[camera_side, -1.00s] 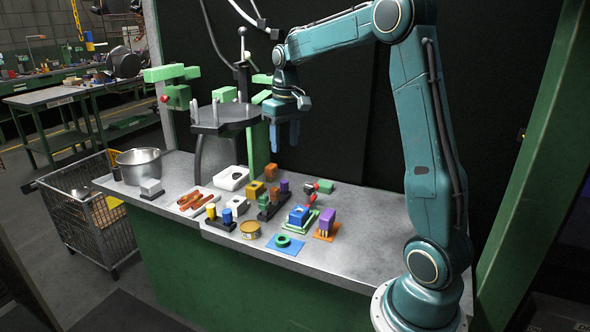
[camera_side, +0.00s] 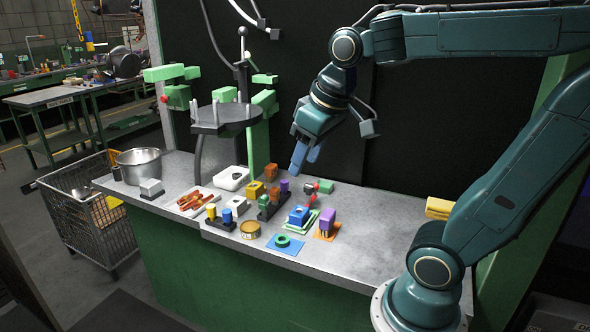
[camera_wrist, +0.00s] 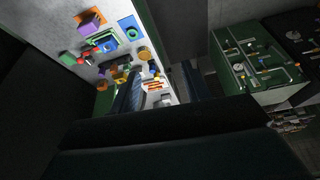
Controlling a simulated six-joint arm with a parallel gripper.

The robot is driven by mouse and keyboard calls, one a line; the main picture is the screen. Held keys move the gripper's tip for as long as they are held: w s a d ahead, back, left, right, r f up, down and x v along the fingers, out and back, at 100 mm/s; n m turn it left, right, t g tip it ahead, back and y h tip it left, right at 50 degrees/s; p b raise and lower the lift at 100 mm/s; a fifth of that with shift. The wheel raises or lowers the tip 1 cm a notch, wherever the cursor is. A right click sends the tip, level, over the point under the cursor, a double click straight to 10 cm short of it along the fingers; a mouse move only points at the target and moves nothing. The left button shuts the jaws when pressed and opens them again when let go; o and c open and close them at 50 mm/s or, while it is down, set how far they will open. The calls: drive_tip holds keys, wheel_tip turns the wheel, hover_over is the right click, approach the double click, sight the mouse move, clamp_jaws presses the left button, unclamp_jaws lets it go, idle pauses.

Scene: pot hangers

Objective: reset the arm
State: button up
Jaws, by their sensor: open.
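My gripper (camera_side: 306,158) hangs above the back of the grey worktable (camera_side: 375,222), tilted down to the left, with blue fingers. It is open and nothing shows between the fingers. It is over the area behind the blocks and touches nothing that I can see. In the wrist view the table (camera_wrist: 150,22) with its coloured parts shows at the upper left, and dark parts of my own arm fill the lower half.
A metal pot (camera_side: 140,166) is at the far left. A dark round stand (camera_side: 226,117) rises behind.

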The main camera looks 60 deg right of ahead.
drive_tip(key=s+a+f+n+t, duration=0.1)
drive_tip(key=s+a+f, duration=0.1)
drive_tip(key=s, duration=0.5)
drive_tip(key=shift+a+f+y, duration=0.3)
drive_tip(key=shift+a+f, duration=0.05)
drive_tip(key=shift+a, duration=0.5)
drive_tip(key=o, duration=1)
drive_tip(key=shift+w+d+r, duration=0.1)
drive_tip(key=shift+w, duration=0.15)
drive_tip(key=shift+o, duration=0.8)
drive_tip(key=shift+w+d+r+m, duration=0.1)
drive_tip(key=shift+w+m, duration=0.2)
drive_tip(key=w+d+f+m+g, duration=0.2)
drive_tip(key=w+d+m, duration=0.6)
drive_tip(key=w, duration=0.1)
drive_tip(key=w+d+f+m+g, duration=0.3)
drive_tip(key=w+d+m, duration=0.5)
drive_tip(key=w+m, duration=0.1)
drive_tip(key=shift+f, duration=0.3)
drive_tip(key=shift+f, duration=0.1)
